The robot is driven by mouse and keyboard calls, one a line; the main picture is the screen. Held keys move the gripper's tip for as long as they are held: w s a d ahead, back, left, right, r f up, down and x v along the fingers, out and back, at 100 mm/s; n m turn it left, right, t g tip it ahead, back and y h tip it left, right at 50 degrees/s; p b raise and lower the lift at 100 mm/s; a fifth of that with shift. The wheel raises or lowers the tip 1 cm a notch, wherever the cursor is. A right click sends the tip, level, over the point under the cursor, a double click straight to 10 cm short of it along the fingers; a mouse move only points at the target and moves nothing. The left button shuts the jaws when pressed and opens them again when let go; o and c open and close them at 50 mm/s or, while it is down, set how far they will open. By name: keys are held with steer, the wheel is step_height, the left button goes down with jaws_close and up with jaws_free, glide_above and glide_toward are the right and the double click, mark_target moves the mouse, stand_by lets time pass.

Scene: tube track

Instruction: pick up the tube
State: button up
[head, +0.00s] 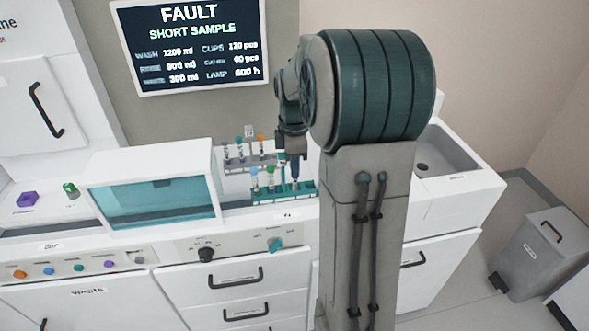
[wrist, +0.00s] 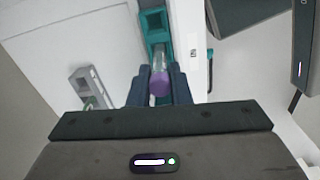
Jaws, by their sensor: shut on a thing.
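In the wrist view, a clear tube with a purple cap (wrist: 160,84) sits between the fingers of my gripper (wrist: 160,92), which is shut on it at the cap end. The tube's clear body runs toward the teal rack (wrist: 153,24); I cannot tell whether its lower end is still in the rack. In the head view, my gripper (head: 294,172) points down at the right part of the teal rack (head: 302,187). The held tube is not clearly visible there, hidden by the fingers.
Other capped tubes (head: 255,178) stand in the teal rack's left part. A grey rack (head: 236,168) with several tubes stands behind. A glass-fronted white box (head: 150,190) is at left, a sink (head: 440,158) at right. A screen (head: 190,45) reads FAULT, SHORT SAMPLE.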

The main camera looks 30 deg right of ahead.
steer(key=r, duration=0.3)
steer(key=shift+s+d+r, duration=0.15)
steer(key=shift+s+r, duration=0.05)
steer(key=shift+r, duration=0.2)
steer(key=s+d+r+b, duration=0.1)
steer(key=s+d+r, duration=0.4)
steer(key=s, duration=0.4)
steer(key=shift+s+d+r+b, duration=0.3)
steer(key=shift+s+r, duration=0.1)
steer(key=shift+r, duration=0.35)
steer(key=shift+s+a, duration=0.1)
